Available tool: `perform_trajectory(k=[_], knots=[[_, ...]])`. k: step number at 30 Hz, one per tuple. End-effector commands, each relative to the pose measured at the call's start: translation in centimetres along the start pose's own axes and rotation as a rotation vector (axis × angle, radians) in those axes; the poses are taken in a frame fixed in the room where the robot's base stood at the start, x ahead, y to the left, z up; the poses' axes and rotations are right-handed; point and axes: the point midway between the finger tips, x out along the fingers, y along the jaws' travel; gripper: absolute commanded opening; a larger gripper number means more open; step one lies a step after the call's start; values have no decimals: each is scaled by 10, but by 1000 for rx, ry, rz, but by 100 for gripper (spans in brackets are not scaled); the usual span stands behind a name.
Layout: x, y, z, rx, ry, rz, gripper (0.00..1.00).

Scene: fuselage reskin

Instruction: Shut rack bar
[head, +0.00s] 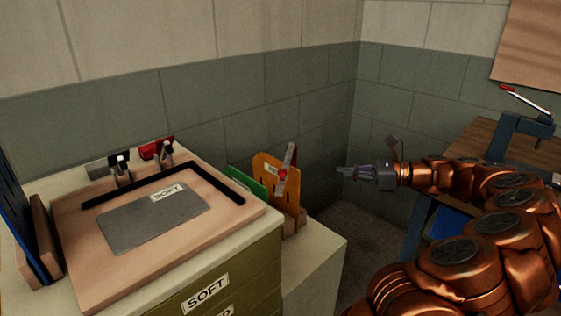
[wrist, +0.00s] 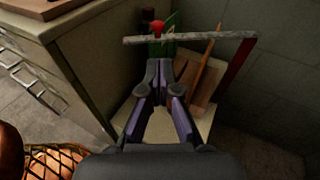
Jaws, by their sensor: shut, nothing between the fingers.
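The rack bar (head: 291,156) is a thin grey bar with a red knob (head: 282,175), in front of the orange panel (head: 268,172) in the head view. In the wrist view the bar (wrist: 200,37) runs across the top of the rack, with the red knob (wrist: 157,27) near its left part and a red post (wrist: 237,65) at its right end. I cannot tell whether it is latched. My gripper (head: 342,171) is shut and empty, to the right of the bar. In the wrist view its fingertips (wrist: 159,66) point toward the bar, apparently short of it.
The rack stands on a low pale cabinet (head: 318,267), with a green panel (head: 245,181) beside the orange one. A taller cabinet (head: 250,265) at left carries a wooden board (head: 85,262) with a grey SOFT sheet (head: 150,222). Walls close the corner behind. A workbench (head: 475,145) stands at right.

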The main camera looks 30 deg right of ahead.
Motion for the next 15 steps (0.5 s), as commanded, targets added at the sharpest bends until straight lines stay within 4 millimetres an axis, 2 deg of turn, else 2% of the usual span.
perform_trajectory(k=[3, 7, 11, 15], knots=[[-8, -1, -3, 62, 6, 13, 0], [-4, 0, -4, 75, 6, 19, 0], [12, 0, -5, 73, 6, 18, 0], [37, 1, -5, 74, 4, 22, 0]])
